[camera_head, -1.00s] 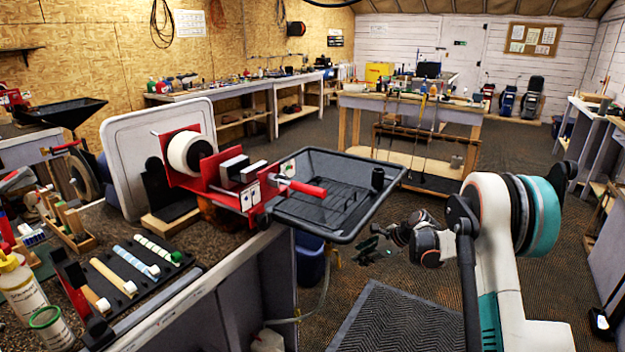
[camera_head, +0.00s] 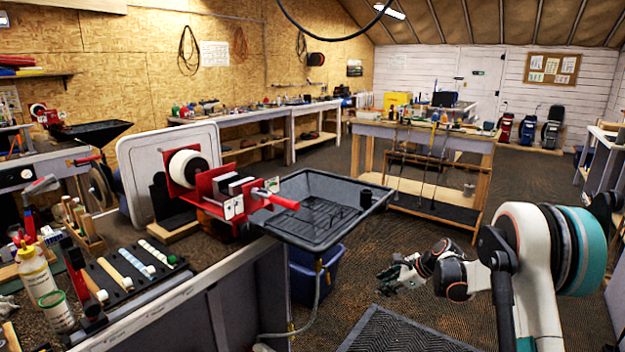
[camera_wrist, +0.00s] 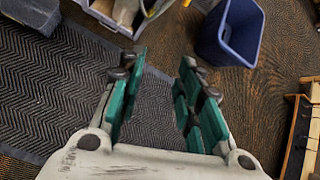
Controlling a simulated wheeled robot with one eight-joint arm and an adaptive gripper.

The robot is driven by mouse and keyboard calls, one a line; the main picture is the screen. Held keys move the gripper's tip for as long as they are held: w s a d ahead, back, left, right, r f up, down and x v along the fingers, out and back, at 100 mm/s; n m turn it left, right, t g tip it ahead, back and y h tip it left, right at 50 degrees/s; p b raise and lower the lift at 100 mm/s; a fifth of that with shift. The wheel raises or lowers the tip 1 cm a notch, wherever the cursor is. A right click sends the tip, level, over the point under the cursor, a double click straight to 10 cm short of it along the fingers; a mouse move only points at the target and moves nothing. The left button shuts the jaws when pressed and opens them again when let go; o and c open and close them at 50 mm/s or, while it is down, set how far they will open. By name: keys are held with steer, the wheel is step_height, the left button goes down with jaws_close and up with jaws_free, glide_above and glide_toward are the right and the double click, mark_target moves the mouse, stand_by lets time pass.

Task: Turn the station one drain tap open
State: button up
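The black drain tray (camera_head: 275,222) juts out from the end of the near bench in the head view. A small fitting with a brassy tint, probably the drain tap (camera_head: 318,264), hangs under it, with a pale hose (camera_head: 317,300) running down. The tap's handle is too small to read. My gripper (camera_head: 393,279) is in the open floor area, right of and lower in the picture than the tap, and apart from it. In the wrist view my gripper (camera_wrist: 163,60) has its teal-padded fingers spread with nothing between them. I cannot make out the tap there.
A blue bin (camera_head: 305,272) stands beneath the tray; a blue bin (camera_wrist: 230,35) also shows in the wrist view. A ribbed mat (camera_head: 400,332) lies on the floor. A workbench (camera_head: 425,140) stands behind.

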steer(key=s+a+r+n+h, duration=0.35)
steer(key=s+r+n, duration=0.55)
steer(key=s+r, duration=1.1)
steer(key=s+r+n+t+h, duration=0.1)
steer(key=s+n+h, duration=0.2)
steer(key=s+n, duration=0.9)
steer(key=s, duration=1.4)
steer(key=shift+s+t, duration=0.15)
steer(key=shift+t, duration=0.25)
